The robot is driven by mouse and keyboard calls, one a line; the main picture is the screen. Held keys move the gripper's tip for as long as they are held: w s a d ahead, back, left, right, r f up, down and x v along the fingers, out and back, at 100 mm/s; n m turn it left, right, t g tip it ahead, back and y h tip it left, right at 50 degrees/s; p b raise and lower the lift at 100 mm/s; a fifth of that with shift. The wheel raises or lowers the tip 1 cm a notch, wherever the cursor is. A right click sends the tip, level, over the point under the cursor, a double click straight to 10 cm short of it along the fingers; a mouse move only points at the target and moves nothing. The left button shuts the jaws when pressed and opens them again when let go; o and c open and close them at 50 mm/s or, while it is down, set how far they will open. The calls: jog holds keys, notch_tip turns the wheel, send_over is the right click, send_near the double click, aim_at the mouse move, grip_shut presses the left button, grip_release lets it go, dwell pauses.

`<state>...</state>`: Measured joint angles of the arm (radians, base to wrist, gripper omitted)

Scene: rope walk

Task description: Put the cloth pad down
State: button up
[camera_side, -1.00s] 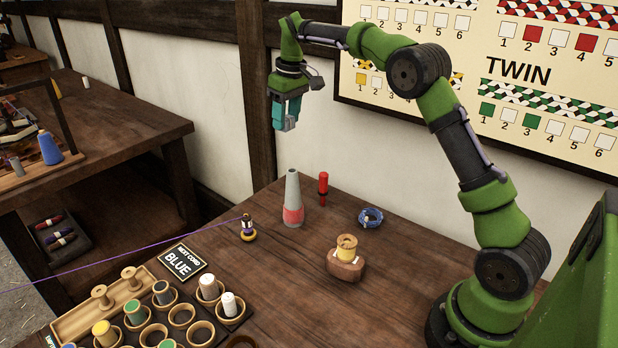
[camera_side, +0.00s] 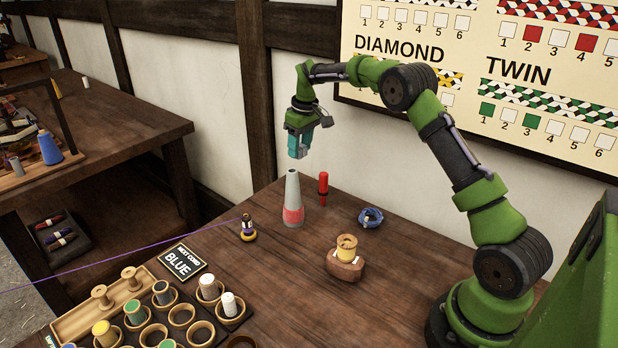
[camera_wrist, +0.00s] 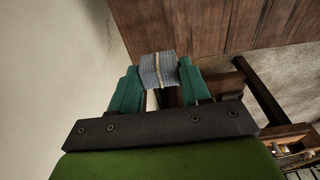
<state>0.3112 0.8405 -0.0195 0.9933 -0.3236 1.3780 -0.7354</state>
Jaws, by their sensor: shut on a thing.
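The cloth pad (camera_wrist: 158,70) is a small grey-blue woven piece with a pale band across it. In the wrist view it sits between the two teal fingers of my gripper (camera_wrist: 160,85), which are shut on it. In the side view my gripper (camera_side: 299,150) hangs in the air, fingers down, above the back of the wooden table (camera_side: 295,265). It shows just above the top of a grey cone with a red base (camera_side: 292,205). In the side view the pad is too small to make out clearly.
A small purple-threaded spool (camera_side: 248,229), a BLUE card (camera_side: 182,262) and a bobbin rack (camera_side: 75,318) lie left.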

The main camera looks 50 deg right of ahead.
notch_tip(320, 180, down, 11)
dwell(0.4)
jog(key=shift+f, duration=0.2)
jog(key=o, duration=1)
jog(key=shift+r, duration=0.2)
